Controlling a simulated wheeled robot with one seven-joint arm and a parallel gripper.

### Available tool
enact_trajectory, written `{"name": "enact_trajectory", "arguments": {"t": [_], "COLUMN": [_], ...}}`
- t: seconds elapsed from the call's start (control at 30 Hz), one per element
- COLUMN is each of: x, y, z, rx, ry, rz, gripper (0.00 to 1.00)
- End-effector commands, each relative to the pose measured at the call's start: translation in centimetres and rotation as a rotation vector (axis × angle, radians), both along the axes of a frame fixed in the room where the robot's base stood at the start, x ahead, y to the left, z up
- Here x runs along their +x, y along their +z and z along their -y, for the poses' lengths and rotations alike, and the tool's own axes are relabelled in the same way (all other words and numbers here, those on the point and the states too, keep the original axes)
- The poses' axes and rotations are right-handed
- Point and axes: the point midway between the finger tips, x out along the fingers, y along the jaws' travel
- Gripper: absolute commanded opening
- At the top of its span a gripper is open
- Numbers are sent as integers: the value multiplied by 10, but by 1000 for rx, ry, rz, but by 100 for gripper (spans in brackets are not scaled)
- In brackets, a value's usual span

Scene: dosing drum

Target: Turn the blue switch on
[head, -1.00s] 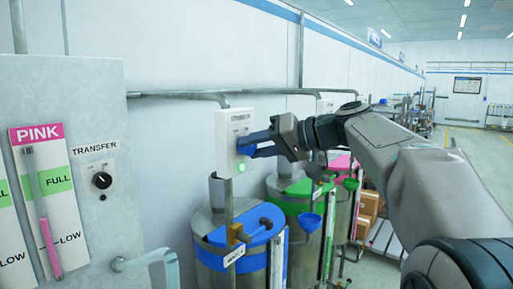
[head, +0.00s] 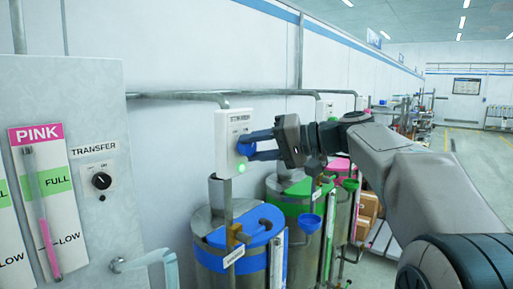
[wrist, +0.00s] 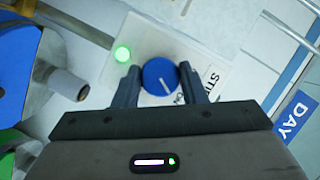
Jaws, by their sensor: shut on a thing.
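The blue switch (wrist: 159,76) is a round knob with a white pointer line, on a white wall box (head: 228,124). In the wrist view it sits between the two fingers of my gripper (wrist: 162,84), which is shut on it. The pointer line runs slantwise, towards the lower right of that view. A green lamp on the box (wrist: 122,54) is lit; it also shows in the head view (head: 240,168). In the head view, my gripper (head: 250,148) reaches the box from the right and mostly hides the knob.
A drum with a blue lid (head: 245,228) stands below the box, with green-lidded (head: 297,188) and pink-lidded drums (head: 340,165) beyond. A grey cabinet with a black TRANSFER knob (head: 102,181) is at the left. Pipes run along the wall.

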Motion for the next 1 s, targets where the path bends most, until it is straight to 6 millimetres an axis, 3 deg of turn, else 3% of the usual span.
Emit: {"name": "enact_trajectory", "arguments": {"t": [0.03,0.07,0.13,0.43,0.57,1.0], "x": [0,0,0,0,-3,-32], "y": [0,0,0,0,1,20], "z": [0,0,0,1,11,98], "rx": [1,1,0,0,0,-1], "ry": [0,0,0,0,-3,-5], "rz": [-2,-2,-1,0,2,1], "gripper": [15,40,59,59,59,59]}}
